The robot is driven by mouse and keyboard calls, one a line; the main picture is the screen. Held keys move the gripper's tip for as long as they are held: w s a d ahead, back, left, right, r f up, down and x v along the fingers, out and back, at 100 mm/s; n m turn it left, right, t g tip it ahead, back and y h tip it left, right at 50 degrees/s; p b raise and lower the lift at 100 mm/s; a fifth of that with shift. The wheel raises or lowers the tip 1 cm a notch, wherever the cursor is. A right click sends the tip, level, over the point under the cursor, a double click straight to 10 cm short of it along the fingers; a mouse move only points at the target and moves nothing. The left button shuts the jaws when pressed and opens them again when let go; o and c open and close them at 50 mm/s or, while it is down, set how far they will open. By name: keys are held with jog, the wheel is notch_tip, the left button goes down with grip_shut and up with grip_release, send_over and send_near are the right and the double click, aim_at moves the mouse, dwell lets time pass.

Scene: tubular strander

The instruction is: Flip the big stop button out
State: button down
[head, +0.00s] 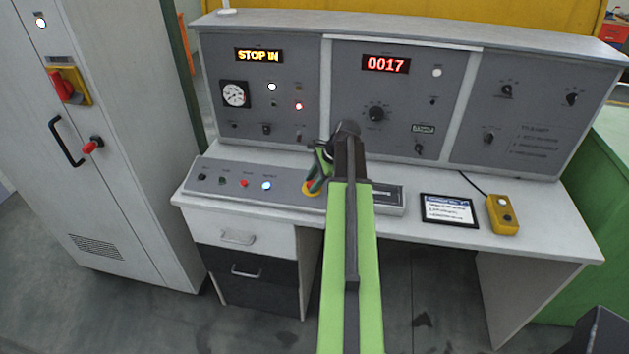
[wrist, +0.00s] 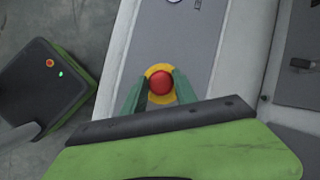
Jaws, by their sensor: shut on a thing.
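The big stop button is a red mushroom head (wrist: 159,83) on a yellow ring, centred in the wrist view. In the head view only part of its yellow ring (head: 312,188) shows, on the sloped grey desk panel; my gripper and arm hide the rest. My gripper (wrist: 160,88) has its two green fingers on either side of the red head, shut on it. In the head view my gripper (head: 316,180) reaches down onto the panel from above. The display (head: 258,56) on the upright console reads "STOP IN" in yellow letters.
Small buttons, one lit blue (head: 266,185), sit left of the stop button on the same panel. A framed card (head: 449,210) and a yellow pendant box (head: 503,214) lie on the desk to the right. A grey cabinet (head: 120,130) stands at the left.

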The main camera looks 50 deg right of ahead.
jog(key=shift+w+r, duration=0.1)
jog(key=shift+w, duration=0.05)
jog(key=shift+r+p, duration=0.6)
jog(key=shift+p, duration=0.05)
jog(key=shift+f, duration=0.15)
jog(key=c, duration=0.9)
grip_release()
jog(key=shift+c, duration=0.2)
jog(key=shift+a, duration=0.1)
jog(key=p+v, duration=1.5)
jog(key=v, duration=0.2)
jog(key=shift+s, duration=0.3)
